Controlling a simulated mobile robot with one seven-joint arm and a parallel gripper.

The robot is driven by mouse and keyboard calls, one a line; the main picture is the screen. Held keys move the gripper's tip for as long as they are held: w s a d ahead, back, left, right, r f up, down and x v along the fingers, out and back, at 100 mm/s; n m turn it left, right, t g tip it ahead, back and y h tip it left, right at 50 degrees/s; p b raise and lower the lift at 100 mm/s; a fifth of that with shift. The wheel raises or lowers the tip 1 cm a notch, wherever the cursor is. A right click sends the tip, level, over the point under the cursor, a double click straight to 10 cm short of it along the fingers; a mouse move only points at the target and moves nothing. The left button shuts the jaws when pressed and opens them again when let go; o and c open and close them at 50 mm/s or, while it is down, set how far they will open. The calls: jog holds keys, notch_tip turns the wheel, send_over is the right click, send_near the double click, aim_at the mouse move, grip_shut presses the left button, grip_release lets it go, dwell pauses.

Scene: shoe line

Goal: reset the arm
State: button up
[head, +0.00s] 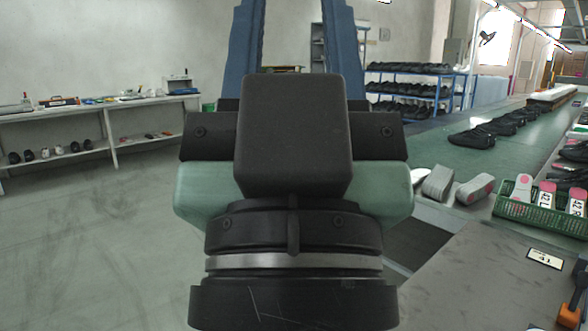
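My gripper (294,12) fills the middle of the head view. Its dark body with a pale green band stands upright in the picture, and its two blue fingers point up. The fingers are apart with an empty gap between them, through which the pale wall shows. Their tips are cut off by the top edge. The gripper body hides the middle of the room behind it.
A green conveyor (445,154) with black shoes runs along the right. A green crate (520,216) of insoles and several loose shoe forms sit at its near end. A white shelf table (70,115) stands at left. A blue rack (462,90) is behind. The left floor is clear.

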notch_tip(320, 180, up, 20)
jog(key=p, duration=1.8)
jog(key=shift+r, duration=0.15)
